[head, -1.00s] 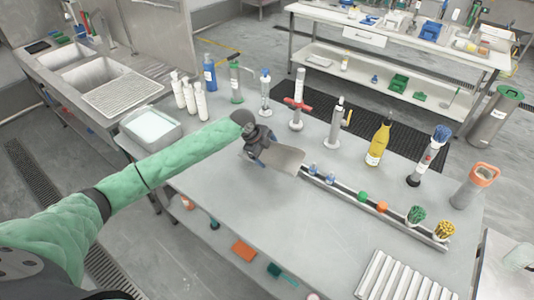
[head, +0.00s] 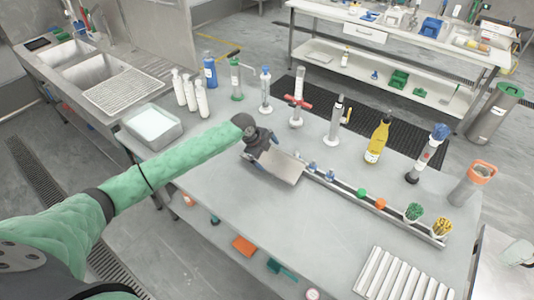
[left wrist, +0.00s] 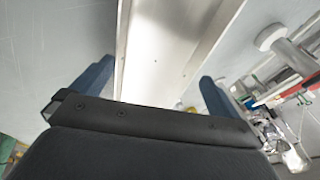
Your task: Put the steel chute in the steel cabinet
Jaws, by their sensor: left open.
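The steel chute (head: 287,170) is a short, pale metal piece at the middle of the table, just below my left gripper in the head view. In the left wrist view the chute (left wrist: 160,55) runs as a channel with raised sides between the two blue fingers. My left gripper (head: 262,152) is open, with one finger on each side of the chute; it also shows in the left wrist view (left wrist: 153,88). A gap shows at the right finger. The gripper hides the chute's near end. I cannot make out the steel cabinet. My right gripper is not in view.
A long rail (head: 340,192) with small knobs and brush cups runs right of the chute. Bottles and hand tools, including a yellow bottle (head: 378,142), line the table's back. A tray (head: 152,126) stands left. A ribbed white panel (head: 403,278) lies front right. The front middle is clear.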

